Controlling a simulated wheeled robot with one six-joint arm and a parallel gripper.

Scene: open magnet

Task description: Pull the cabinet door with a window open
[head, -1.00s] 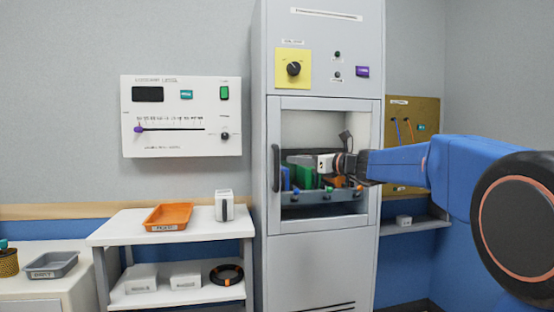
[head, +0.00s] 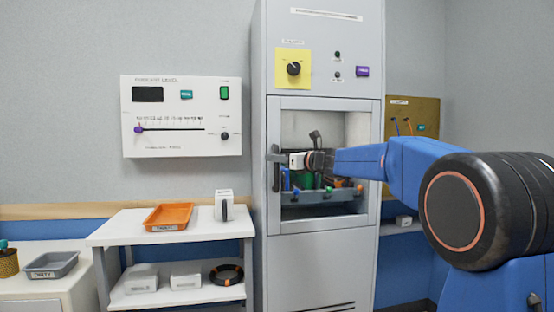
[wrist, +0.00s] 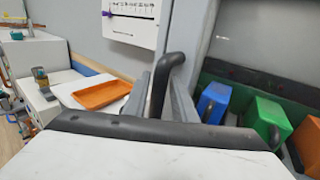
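The cabinet door (head: 322,231) has a light grey frame around a large window and looks closed, flush with the tall cabinet. Its dark upright handle (head: 276,181) runs along the door's left side. My gripper (head: 272,154) reaches across the window from the right to the upper part of the handle. In the wrist view, the handle (wrist: 164,75) stands between my two grey fingers, one on each side, with the fingers spread. I see no firm grip on it. The lower handle is hidden behind the gripper's body in the wrist view.
Behind the window are blue (wrist: 213,101) and green (wrist: 268,115) blocks. A black knob on a yellow plate (head: 293,79) is above the door.

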